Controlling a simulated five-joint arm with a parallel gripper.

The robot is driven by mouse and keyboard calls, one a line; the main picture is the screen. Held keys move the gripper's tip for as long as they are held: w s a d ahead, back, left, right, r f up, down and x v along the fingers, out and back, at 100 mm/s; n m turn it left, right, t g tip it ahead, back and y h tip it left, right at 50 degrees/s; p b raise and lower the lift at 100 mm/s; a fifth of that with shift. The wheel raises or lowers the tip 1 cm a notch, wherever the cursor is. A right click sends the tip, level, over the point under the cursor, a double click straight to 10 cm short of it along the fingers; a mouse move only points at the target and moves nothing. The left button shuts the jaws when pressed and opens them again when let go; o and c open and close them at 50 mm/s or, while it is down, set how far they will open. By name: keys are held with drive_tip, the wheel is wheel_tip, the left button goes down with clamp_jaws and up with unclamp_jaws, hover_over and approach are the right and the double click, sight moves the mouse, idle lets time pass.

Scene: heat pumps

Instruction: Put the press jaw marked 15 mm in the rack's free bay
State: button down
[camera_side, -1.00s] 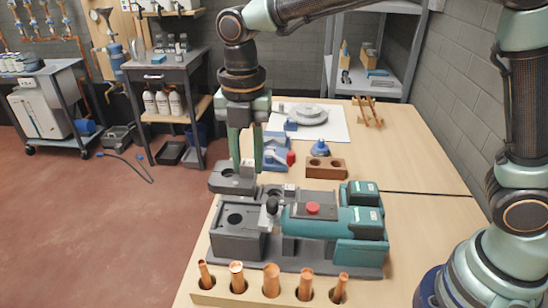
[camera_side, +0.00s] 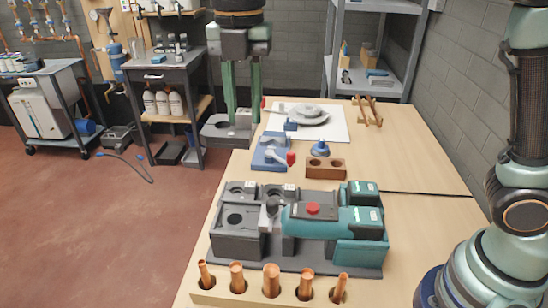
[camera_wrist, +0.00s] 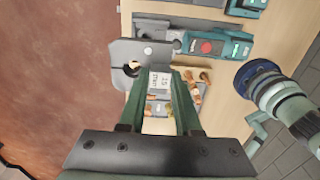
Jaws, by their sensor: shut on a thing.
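My gripper (camera_side: 241,115) is shut on a grey press jaw (camera_side: 214,134) and holds it up, clear of the bench and left of the blue clamp. In the wrist view the jaw (camera_wrist: 125,50) has a rounded notch at its side and a white label (camera_wrist: 160,82) that appears to read 15, turned sideways. The grey rack (camera_side: 237,244) stands at the front of the bench, with the teal press tool (camera_side: 335,222) lying on its right part. Smaller grey jaw-like pieces (camera_side: 238,190) show at its back left. I cannot tell which bay is free.
A wooden block with copper pipes (camera_side: 271,280) stands in front of the rack. Behind the rack are a blue clamp with a red knob (camera_side: 270,152), a brown two-hole block (camera_side: 325,168) and a white sheet (camera_side: 333,127). The bench's right side is mostly clear.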

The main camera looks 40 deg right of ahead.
drive_tip(key=s+d+f, duration=0.1)
drive_tip(key=d, duration=2.1)
drive_tip(key=shift+s+f, duration=0.15)
drive_tip(key=shift+s, duration=0.15)
drive_tip(key=shift+d+f, duration=0.1)
drive_tip(key=shift+f, duration=0.05)
drive_tip(key=shift+f, duration=11.8)
drive_tip(key=shift+f, duration=0.1)
